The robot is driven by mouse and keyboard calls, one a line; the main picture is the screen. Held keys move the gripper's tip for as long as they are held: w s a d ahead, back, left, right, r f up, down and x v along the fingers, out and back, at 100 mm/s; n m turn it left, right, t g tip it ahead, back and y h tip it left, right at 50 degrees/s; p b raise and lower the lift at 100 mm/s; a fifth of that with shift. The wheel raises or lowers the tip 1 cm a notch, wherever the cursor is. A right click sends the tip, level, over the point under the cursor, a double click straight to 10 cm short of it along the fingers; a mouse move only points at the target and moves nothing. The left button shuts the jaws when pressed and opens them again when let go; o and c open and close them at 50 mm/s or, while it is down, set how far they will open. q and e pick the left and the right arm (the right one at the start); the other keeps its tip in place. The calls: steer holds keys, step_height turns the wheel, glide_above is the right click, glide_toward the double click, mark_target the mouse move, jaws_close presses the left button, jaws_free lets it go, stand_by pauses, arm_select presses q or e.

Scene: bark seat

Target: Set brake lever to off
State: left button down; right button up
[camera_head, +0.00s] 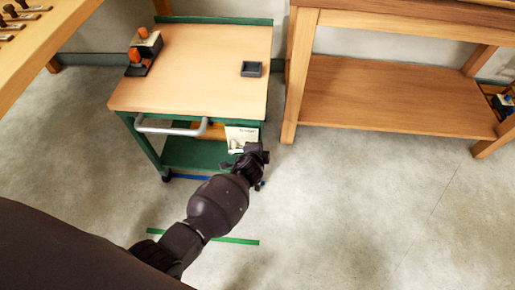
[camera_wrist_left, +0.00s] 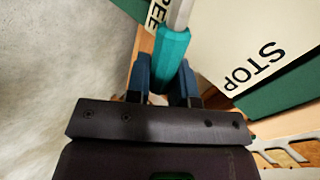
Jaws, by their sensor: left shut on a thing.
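The brake lever (camera_wrist_left: 171,48) has a teal grip on a grey metal shaft and shows in the left wrist view. My left gripper (camera_wrist_left: 164,86) is shut on the teal grip, one dark blue finger on each side. A cream label plate (camera_wrist_left: 240,40) beside the lever reads STOP at the right; letters ending in "EE" show on the left of the shaft. In the head view my left gripper (camera_head: 252,158) is at the cart's front right corner, just below the cream plate (camera_head: 240,137). The lever is hidden there. My right gripper is not in view.
The green cart (camera_head: 200,70) has a wooden top with a small dark tray (camera_head: 251,69) and an orange-and-black item (camera_head: 144,48). A grey handle (camera_head: 172,129) sticks out at its front. A wooden bench (camera_head: 400,95) stands at the right.

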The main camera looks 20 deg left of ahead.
arm_select(q)
steer(key=shift+a+f, duration=0.1)
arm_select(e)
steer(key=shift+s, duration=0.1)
arm_select(q)
steer(key=c, duration=1.4)
jaws_free()
steer(key=shift+o, duration=0.7)
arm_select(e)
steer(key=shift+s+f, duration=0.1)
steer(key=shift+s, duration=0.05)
arm_select(q)
steer(key=shift+s+r+p, duration=0.35)
steer(key=shift+s+r, duration=0.05)
steer(key=shift+r, duration=0.15)
steer(key=p+v, duration=0.3)
steer(key=v, duration=0.6)
steer(key=shift+s+p, duration=0.4)
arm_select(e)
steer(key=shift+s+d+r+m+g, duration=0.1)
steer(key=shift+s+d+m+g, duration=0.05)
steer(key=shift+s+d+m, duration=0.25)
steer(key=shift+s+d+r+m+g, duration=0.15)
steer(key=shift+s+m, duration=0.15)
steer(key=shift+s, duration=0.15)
